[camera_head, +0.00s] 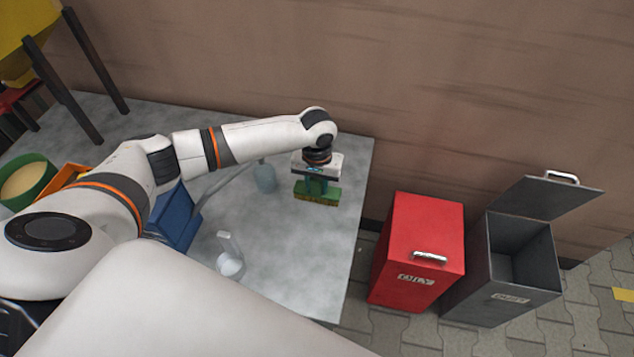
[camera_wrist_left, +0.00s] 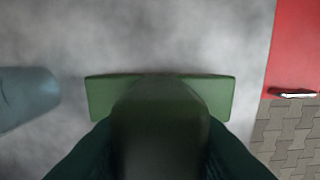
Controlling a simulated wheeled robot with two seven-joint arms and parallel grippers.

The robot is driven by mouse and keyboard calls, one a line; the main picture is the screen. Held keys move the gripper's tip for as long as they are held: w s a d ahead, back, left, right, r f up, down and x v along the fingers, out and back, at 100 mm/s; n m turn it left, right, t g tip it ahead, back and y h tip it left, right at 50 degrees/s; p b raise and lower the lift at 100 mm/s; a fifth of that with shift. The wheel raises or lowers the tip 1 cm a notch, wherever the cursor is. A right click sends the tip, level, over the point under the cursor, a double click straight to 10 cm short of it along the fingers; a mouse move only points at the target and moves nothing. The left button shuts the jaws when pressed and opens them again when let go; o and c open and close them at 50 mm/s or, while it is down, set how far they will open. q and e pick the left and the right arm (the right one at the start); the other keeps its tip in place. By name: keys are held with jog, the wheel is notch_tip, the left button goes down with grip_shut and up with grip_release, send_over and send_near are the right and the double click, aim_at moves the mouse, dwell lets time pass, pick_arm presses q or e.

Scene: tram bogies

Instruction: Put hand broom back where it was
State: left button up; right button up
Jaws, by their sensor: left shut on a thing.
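The hand broom (camera_head: 317,192) is green with a pale yellowish bristle edge. It is at the right part of the grey table, near the wall side. My left gripper (camera_head: 317,178) points down and is shut on it. In the left wrist view the green broom (camera_wrist_left: 105,97) spans the middle, with its dark handle end close to the camera. Whether the bristles touch the tabletop cannot be told. My right gripper is not in view.
The grey table (camera_head: 290,260) has free room in front of the broom. A closed red bin (camera_head: 420,245) and open grey bin (camera_head: 508,270) stand right.

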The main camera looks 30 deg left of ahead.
pick_arm(q)
jog(key=o, duration=0.9)
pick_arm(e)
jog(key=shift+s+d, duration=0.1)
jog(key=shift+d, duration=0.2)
pick_arm(q)
notch_tip(320, 180, up, 12)
jog(key=shift+f+p, duration=0.2)
jog(key=shift+p, duration=0.5)
jog(key=shift+r, duration=0.3)
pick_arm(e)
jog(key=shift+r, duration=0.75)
